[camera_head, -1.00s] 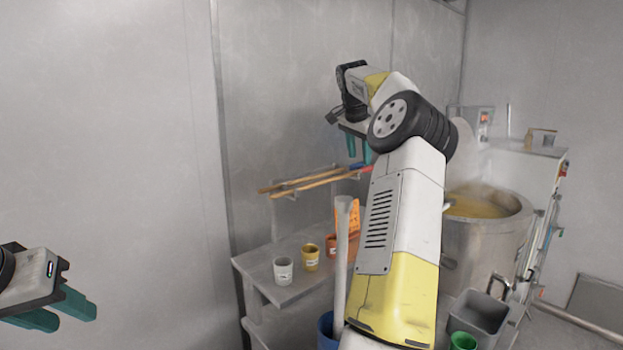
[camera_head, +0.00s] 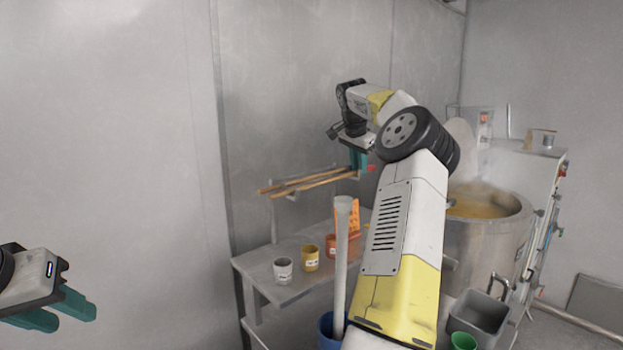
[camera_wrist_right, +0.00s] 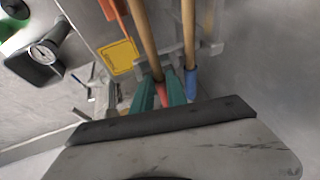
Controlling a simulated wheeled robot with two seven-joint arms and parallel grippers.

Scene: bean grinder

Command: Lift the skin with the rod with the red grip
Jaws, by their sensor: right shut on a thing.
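The rod with the red grip (camera_head: 315,184) lies on a wall rack, the nearer of two wooden rods; its red end shows just right of my right gripper (camera_head: 359,160). In the right wrist view, the teal fingers (camera_wrist_right: 160,94) are closed around the red grip (camera_wrist_right: 163,91). A blue-gripped rod (camera_wrist_right: 190,75) lies alongside, apart from the fingers. The steaming pot (camera_head: 480,235) at right holds yellowish liquid (camera_head: 475,207); I cannot make out a separate skin on it. My left gripper (camera_head: 70,312) is open and empty at the lower left.
A pale pole stands in a blue bucket (camera_head: 327,335). A grey bin (camera_head: 480,318) and a green cup (camera_head: 463,341) are beside the pot.

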